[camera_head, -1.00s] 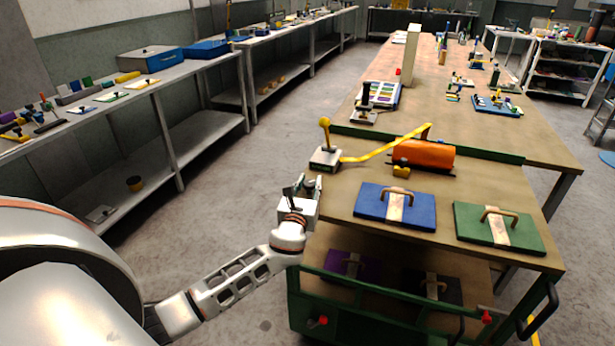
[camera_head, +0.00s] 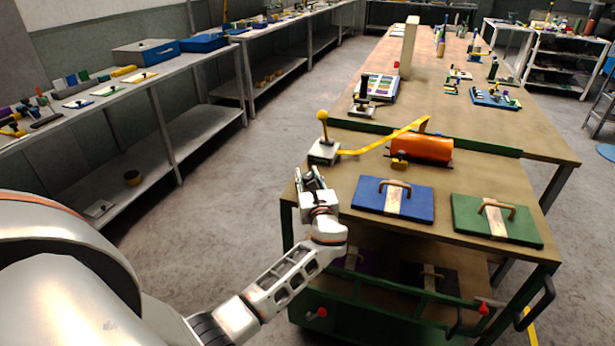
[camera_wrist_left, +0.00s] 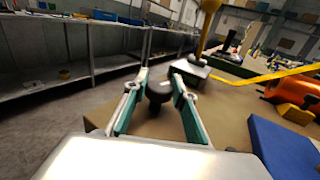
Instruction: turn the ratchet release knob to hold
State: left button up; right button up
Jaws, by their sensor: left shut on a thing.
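A dark round knob (camera_wrist_left: 158,88) sits between the fingers of my left gripper (camera_wrist_left: 159,78) in the left wrist view. The gripper is closed on it, with one finger against each side. In the head view my left gripper (camera_head: 309,178) is at the near left corner of the cart top, just in front of a pale block (camera_head: 322,152) with a yellow ball lever (camera_head: 323,116). The gripper hides the knob there. I cannot read any marking for hold. My right gripper is not in view.
A yellow strap (camera_head: 375,143) runs from the pale block past an orange cylinder (camera_head: 425,149). Blue (camera_head: 420,203) and green (camera_head: 480,222) lidded plates lie to the right on the cart top (camera_head: 340,215). Open floor lies to the left.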

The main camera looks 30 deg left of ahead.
pick_arm(q)
jog(key=o, duration=1.1)
jog(key=v, duration=1.2)
